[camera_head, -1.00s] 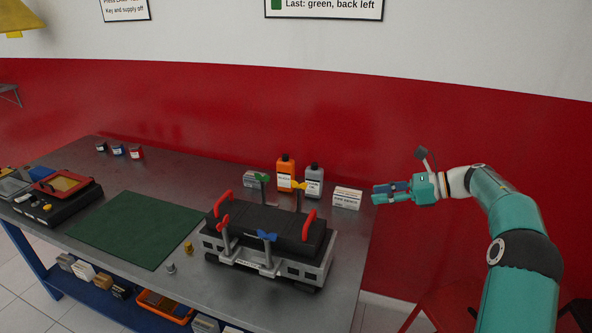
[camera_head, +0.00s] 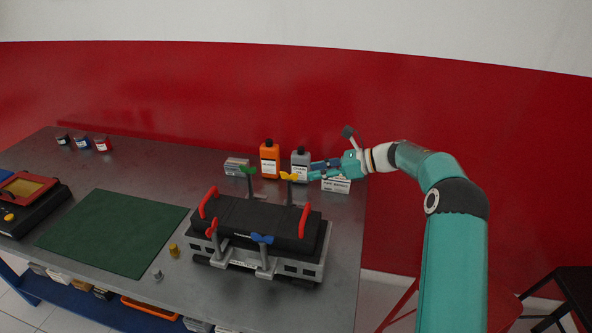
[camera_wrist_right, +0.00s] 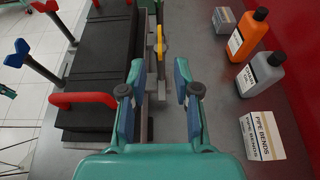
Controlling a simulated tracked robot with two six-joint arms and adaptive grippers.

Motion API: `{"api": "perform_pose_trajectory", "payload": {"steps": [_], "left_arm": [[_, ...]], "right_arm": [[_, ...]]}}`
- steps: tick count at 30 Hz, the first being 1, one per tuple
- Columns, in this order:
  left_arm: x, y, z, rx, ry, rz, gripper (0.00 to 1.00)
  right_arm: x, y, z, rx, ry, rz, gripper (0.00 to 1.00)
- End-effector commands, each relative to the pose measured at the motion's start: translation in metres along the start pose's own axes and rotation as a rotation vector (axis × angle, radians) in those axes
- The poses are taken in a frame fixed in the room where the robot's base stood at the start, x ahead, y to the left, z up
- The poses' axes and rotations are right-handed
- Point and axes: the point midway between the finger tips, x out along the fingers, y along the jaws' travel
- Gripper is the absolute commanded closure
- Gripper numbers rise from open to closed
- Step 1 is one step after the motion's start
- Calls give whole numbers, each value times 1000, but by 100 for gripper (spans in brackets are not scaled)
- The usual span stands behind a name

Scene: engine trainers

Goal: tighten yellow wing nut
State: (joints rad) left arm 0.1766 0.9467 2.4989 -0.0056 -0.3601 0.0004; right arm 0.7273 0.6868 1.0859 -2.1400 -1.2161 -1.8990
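The yellow wing nut (camera_head: 288,176) sits on top of an upright post at the back right of the black engine block (camera_head: 250,222). In the right wrist view the yellow wing nut (camera_wrist_right: 161,40) lies ahead of the fingertips, about in line with the gap between them. My right gripper (camera_head: 316,170) is just to the right of the nut in the head view, at about its height. In the right wrist view the right gripper (camera_wrist_right: 158,75) is open, with nothing between its fingers.
Green (camera_head: 248,170), blue (camera_head: 262,239) and red (camera_head: 212,229) wing nuts top the other posts. Red handles (camera_head: 304,220) rise from the block. An orange bottle (camera_head: 269,160), a grey bottle (camera_head: 300,165) and a white box (camera_head: 337,185) stand close behind. A green mat (camera_head: 110,235) lies bare at left.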

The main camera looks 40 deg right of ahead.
Motion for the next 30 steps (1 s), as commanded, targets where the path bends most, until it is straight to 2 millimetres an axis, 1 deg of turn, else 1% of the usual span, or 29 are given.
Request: {"api": "perform_pose_trajectory", "payload": {"steps": [1,3,6,10,15,23,24,29,30], "left_arm": [[-6,2,0,0,0,0,62],[-10,4,0,0,0,0,62],[-15,5,0,0,0,0,62],[-19,7,0,0,0,0,62],[-21,8,0,0,0,0,62],[-20,7,0,0,0,0,62],[-20,7,0,0,0,0,62],[-20,7,0,0,0,0,62],[-20,7,0,0,0,0,62]], "right_arm": [[13,1,3,2,0,7,69],[27,1,3,2,0,6,69],[45,1,3,1,0,6,69],[62,1,2,0,0,5,69],[72,0,1,0,1,3,69],[73,0,0,-1,0,3,69],[73,0,1,-1,0,3,70],[73,0,1,-1,0,3,97],[73,0,1,-1,0,2,100]]}}
